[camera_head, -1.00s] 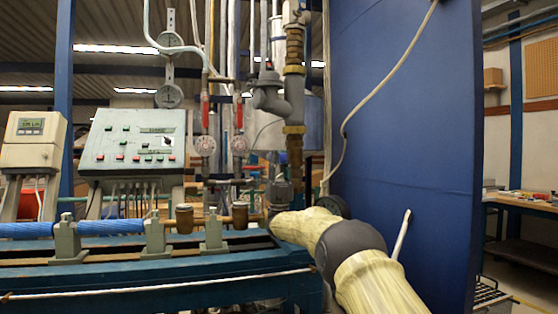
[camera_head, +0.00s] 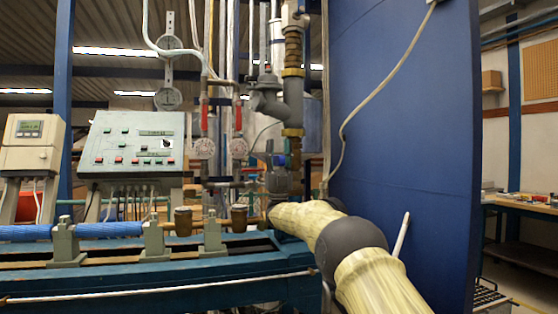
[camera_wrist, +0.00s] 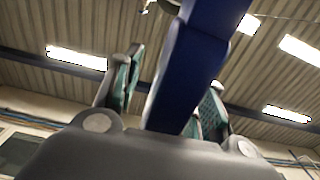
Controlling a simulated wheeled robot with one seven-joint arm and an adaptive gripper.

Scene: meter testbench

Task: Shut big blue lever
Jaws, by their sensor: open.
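The big blue lever (camera_wrist: 190,70) fills the middle of the wrist view as a long blue bar, running from the top edge down toward my gripper's palm. My gripper (camera_wrist: 170,78) is open, with one teal-padded finger on each side of the bar. The wrist view does not settle whether the pads touch it. In the head view my gripper (camera_head: 279,160) points up at the end of my pale arm, beside the pipework. A small blue patch, probably part of the lever (camera_head: 281,160), shows at its fingers; the rest is hidden there.
A grey valve body (camera_head: 268,97) and vertical pipes (camera_head: 293,110) stand just above my gripper. Two red-handled valves (camera_head: 237,118) are to the left. A large blue panel (camera_head: 400,130) stands close on the right. The bench rail (camera_head: 150,285) runs below.

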